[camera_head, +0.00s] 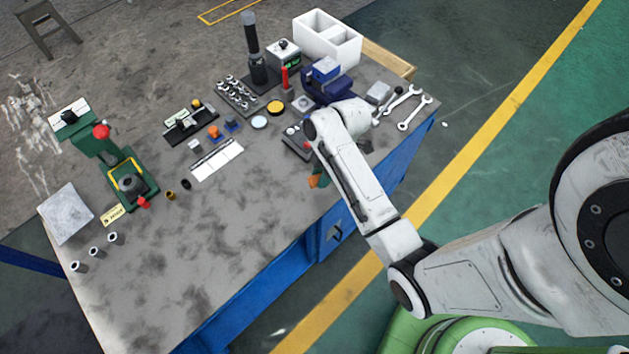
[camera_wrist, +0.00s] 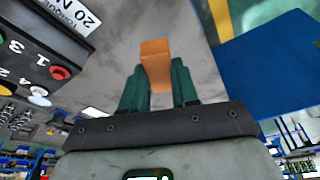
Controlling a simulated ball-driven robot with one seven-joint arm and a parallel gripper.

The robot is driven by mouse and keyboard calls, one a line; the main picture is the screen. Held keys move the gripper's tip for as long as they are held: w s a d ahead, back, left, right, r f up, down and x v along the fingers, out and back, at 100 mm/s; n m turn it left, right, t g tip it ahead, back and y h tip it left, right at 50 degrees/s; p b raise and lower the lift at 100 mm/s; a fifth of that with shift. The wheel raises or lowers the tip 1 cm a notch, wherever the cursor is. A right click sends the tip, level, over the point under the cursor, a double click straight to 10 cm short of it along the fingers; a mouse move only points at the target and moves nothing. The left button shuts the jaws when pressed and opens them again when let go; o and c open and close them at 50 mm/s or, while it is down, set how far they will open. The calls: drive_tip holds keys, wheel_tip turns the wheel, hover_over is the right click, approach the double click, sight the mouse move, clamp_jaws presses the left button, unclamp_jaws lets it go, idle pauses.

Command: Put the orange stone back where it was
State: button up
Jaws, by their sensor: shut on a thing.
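The orange stone (camera_wrist: 155,62) is a small block between the two green fingers of my gripper (camera_wrist: 158,84) in the wrist view. My gripper is shut on it, and the stone sticks out past the fingertips. In the head view the orange stone (camera_head: 314,181) shows below the end of my arm, near the table's right edge. My arm hides most of the gripper there. I cannot tell from these frames which place the stone came from.
A control box (camera_wrist: 38,50) with numbered coloured buttons is close on the left in the wrist view. On the workbench (camera_head: 215,240) stand a green press (camera_head: 125,180), a pale segmented strip (camera_head: 217,160), a blue vise (camera_head: 327,88) and wrenches (camera_head: 414,113). The front middle is clear.

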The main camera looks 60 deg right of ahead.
sight(315, 183)
drive_tip(key=shift+w+a+f, duration=0.15)
drive_tip(key=shift+w+f, duration=0.65)
drive_tip(key=shift+f, duration=0.2)
drive_tip(key=shift+d+x, duration=0.15)
drive_tip(key=shift+x, duration=0.65)
drive_tip(key=shift+d+x, duration=0.15)
drive_tip(key=shift+x, duration=0.6)
drive_tip(key=shift+s+f, duration=0.15)
drive_tip(key=shift+f, duration=0.15)
drive_tip(key=o, duration=1)
